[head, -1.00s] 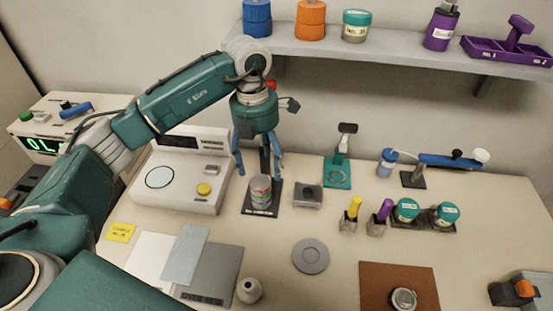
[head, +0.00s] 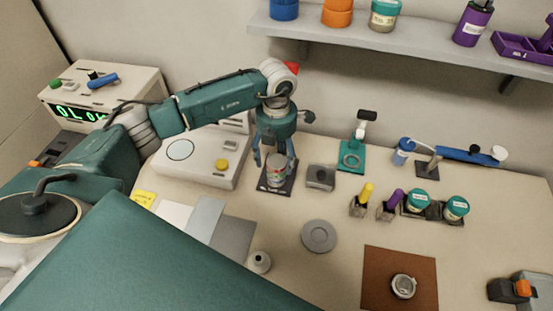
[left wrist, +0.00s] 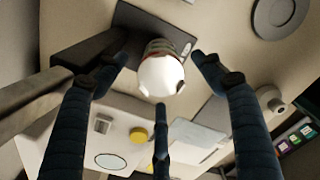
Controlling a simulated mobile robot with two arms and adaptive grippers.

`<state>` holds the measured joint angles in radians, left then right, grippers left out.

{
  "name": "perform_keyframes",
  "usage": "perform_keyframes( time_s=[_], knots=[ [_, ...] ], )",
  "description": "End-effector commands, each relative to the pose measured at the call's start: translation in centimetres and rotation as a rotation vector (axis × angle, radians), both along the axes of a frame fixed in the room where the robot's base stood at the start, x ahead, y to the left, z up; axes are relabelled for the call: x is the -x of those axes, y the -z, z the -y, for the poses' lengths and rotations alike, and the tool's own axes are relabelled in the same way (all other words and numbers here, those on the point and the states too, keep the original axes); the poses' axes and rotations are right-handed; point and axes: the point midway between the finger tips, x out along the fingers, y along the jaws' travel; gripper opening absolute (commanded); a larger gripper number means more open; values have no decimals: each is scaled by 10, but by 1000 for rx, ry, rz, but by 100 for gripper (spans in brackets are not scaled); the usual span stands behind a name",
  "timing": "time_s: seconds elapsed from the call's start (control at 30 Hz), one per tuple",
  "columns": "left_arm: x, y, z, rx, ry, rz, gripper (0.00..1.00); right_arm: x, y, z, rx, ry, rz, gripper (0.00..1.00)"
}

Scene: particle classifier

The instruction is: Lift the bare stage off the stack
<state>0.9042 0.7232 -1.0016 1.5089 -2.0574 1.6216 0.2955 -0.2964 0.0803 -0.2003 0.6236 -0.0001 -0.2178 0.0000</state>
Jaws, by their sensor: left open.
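The stack (head: 276,177) is a short, banded cylinder standing upright on a dark base plate (head: 283,192), which has a small label. My left gripper (head: 274,161) is open, pointing down, with its blue fingers around the upper part of the stack. In the left wrist view the stack's pale round top (left wrist: 161,76) sits between the spread fingers (left wrist: 160,88), with gaps visible at the sides. I cannot tell whether any finger touches it. The stack's far side is hidden. My right gripper is not in view.
A white instrument (head: 205,160) with a yellow knob stands close left of the stack. A small grey block (head: 320,178) is close on its right. A grey disc (head: 319,236) and a brown mat (head: 385,290) lie in front. The shelf (head: 400,45) is above.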

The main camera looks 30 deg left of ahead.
Motion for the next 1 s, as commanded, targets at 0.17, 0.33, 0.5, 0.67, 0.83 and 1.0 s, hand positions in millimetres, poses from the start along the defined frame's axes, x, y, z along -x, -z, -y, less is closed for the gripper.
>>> perform_keyframes(
  time_s=[0.17,0.33,0.5,0.67,0.83,1.0],
  knots=[
    [0,5,0,0,1,2,69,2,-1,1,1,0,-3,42],
    [0,5,0,-1,1,1,57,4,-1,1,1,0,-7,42],
    [0,5,0,0,1,1,23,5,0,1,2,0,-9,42],
    [0,4,0,1,1,2,15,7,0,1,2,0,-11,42],
    [-1,3,0,1,1,2,15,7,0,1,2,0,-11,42],
    [-2,-6,0,2,1,5,15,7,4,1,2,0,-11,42]
  ],
)
